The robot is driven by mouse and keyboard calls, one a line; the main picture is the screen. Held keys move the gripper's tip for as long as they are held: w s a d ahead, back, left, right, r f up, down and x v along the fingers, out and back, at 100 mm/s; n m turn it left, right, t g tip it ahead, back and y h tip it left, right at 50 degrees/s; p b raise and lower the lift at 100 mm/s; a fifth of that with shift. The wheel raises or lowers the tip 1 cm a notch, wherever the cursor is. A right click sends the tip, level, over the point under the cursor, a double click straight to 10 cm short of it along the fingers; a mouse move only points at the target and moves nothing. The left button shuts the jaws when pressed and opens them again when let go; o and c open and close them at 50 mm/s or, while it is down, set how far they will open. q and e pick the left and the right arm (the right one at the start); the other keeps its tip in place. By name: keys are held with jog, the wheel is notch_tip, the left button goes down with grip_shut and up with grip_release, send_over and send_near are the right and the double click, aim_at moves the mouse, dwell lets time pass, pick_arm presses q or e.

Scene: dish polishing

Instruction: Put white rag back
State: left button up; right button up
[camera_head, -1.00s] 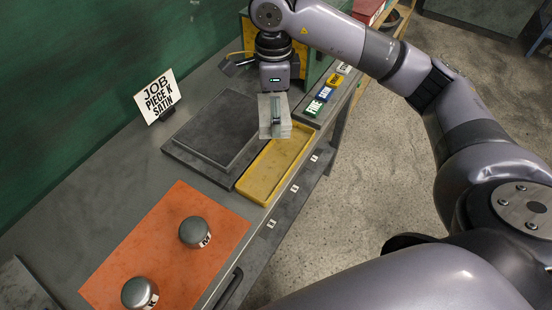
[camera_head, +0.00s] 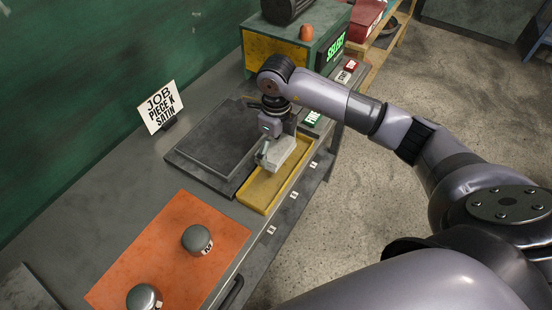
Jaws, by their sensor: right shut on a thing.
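The white rag (camera_head: 284,151) is a pale grey-white folded block in the head view. My right gripper (camera_head: 266,157) points down and is shut on it. The rag is over the far half of the yellow tray (camera_head: 262,196). I cannot tell whether it touches the tray's floor. The near half of the tray is bare. My left gripper is not in view.
A dark square plate (camera_head: 215,145) lies left of the tray. An orange mat (camera_head: 170,250) in front holds two grey lidded pieces (camera_head: 197,239). A job sign (camera_head: 160,106) reads "PIECE K SATIN". A green-and-yellow machine (camera_head: 290,50) stands behind, beside label buttons (camera_head: 351,66).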

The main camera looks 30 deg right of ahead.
aim_at(276, 154)
notch_tip(276, 154, down, 3)
jog(key=shift+f, duration=0.1)
notch_tip(276, 154, down, 3)
jog(key=shift+f+p, duration=0.2)
jog(key=shift+p, duration=0.55)
jog(key=shift+f, duration=0.35)
jog(key=shift+f, duration=0.1)
jog(key=o, duration=1.1)
